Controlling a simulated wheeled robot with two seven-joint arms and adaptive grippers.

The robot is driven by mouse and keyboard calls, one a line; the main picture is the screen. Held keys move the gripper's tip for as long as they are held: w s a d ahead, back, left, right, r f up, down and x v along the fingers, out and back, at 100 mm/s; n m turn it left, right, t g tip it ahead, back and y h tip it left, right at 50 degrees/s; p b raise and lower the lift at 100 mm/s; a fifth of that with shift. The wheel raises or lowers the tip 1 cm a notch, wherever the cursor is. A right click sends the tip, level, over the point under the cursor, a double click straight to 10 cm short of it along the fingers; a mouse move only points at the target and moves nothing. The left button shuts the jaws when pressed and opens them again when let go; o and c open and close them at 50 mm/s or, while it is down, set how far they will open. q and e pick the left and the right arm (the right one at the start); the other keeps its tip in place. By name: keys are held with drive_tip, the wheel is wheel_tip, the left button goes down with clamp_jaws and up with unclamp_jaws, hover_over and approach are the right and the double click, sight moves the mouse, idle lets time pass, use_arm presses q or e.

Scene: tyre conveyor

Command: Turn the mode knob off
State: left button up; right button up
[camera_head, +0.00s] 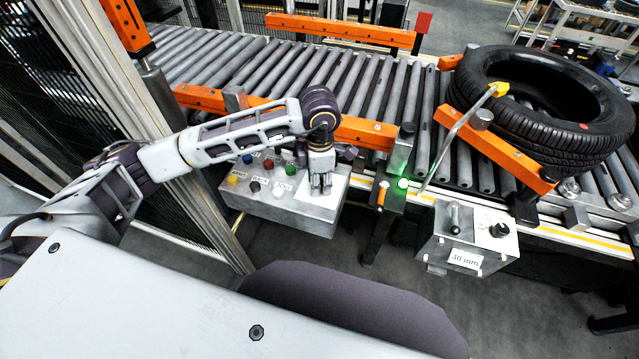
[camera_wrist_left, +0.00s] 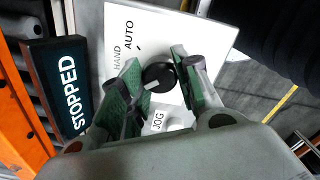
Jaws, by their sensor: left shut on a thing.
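The mode knob (camera_wrist_left: 160,76) is black and round, on a white plate marked HAND and AUTO in the left wrist view. A pale mark shows on its lower-left side; I cannot tell which setting it points at. My left gripper (camera_wrist_left: 156,68) has its green-padded fingers on either side of the knob and is shut on it. In the head view, my left gripper (camera_head: 321,188) points down at the right part of the grey control box (camera_head: 300,217), and hides the knob there. My right gripper is not in view.
Coloured buttons (camera_head: 254,187) sit left of my gripper. A STOPPED sign (camera_wrist_left: 62,85) and a JOG label (camera_wrist_left: 158,121) are near the knob. A second box (camera_head: 465,262) with a lever and black knob stands right. A tyre (camera_head: 550,150) lies on the roller conveyor (camera_head: 385,85).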

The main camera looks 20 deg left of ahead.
use_arm(q)
drive_tip(key=shift+n, duration=0.4)
drive_tip(key=shift+b, duration=0.3)
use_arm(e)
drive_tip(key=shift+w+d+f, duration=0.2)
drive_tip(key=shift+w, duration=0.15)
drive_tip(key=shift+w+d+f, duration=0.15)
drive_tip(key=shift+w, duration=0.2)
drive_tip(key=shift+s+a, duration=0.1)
use_arm(q)
drive_tip(key=o, duration=0.8)
drive_tip(key=shift+c, duration=0.2)
drive_tip(key=o, duration=0.3)
drive_tip(key=shift+r, duration=0.5)
wheel_tip(320, 180, up, 11)
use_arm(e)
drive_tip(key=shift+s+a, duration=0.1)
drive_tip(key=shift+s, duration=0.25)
